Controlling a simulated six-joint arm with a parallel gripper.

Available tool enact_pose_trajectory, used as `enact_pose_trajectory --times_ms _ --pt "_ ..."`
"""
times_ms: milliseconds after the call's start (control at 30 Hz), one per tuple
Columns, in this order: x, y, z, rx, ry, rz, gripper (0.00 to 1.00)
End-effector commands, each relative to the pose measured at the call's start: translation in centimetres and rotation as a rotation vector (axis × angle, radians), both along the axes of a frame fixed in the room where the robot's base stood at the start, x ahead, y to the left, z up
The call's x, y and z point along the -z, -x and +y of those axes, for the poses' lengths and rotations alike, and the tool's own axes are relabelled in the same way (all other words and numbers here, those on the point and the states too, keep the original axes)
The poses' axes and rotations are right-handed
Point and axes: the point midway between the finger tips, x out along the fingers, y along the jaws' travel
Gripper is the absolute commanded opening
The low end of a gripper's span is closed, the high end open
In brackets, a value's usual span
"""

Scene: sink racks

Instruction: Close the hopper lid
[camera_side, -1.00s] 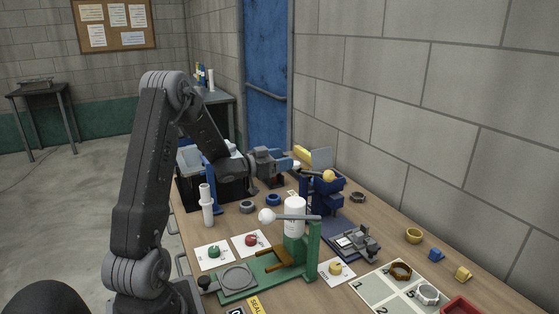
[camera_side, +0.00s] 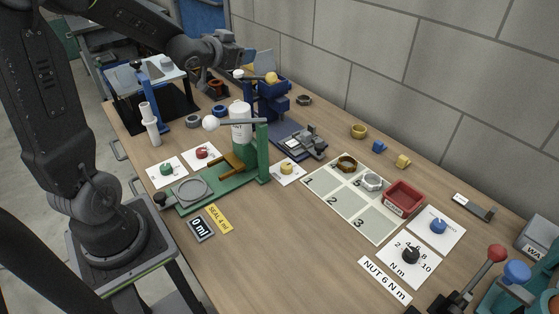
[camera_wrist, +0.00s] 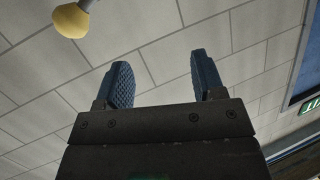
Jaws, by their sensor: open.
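The blue hopper (camera_side: 272,96) stands at the far side of the bench in the side view. A yellow ball knob (camera_side: 271,78) sits at its top; a matching ball on a grey rod (camera_wrist: 72,21) shows at the upper left of the wrist view. A grey panel behind it (camera_side: 264,59), perhaps the raised lid, is partly hidden by my arm and small in the picture. My gripper (camera_wrist: 160,82) is open, with nothing between its blue fingers. In the side view it is up and left of the ball, apart from it as far as I can tell.
A white bottle (camera_side: 240,120) on a green stand with a lever is nearer. A red tray (camera_side: 403,198) and numbered mat (camera_side: 355,215) lie right. The block wall bounds the bench.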

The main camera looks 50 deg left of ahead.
Motion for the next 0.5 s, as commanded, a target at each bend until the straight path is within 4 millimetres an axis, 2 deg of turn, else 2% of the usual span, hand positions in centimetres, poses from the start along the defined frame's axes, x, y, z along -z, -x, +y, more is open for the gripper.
enact_pose_trajectory --times_ms 33,167,267,400,500 --pt "-1.0 0.8 -2.3 -0.018 0.003 0.041 0.63" --pt "-1.9 4.1 -7.3 -0.059 0.045 0.183 0.63" --pt "-1.8 7.6 -11.4 -0.054 0.097 0.308 0.63" --pt "-1.1 13.4 -17.0 0.008 0.178 0.492 0.63" --pt "-0.4 17.2 -20.0 0.073 0.223 0.609 0.63"
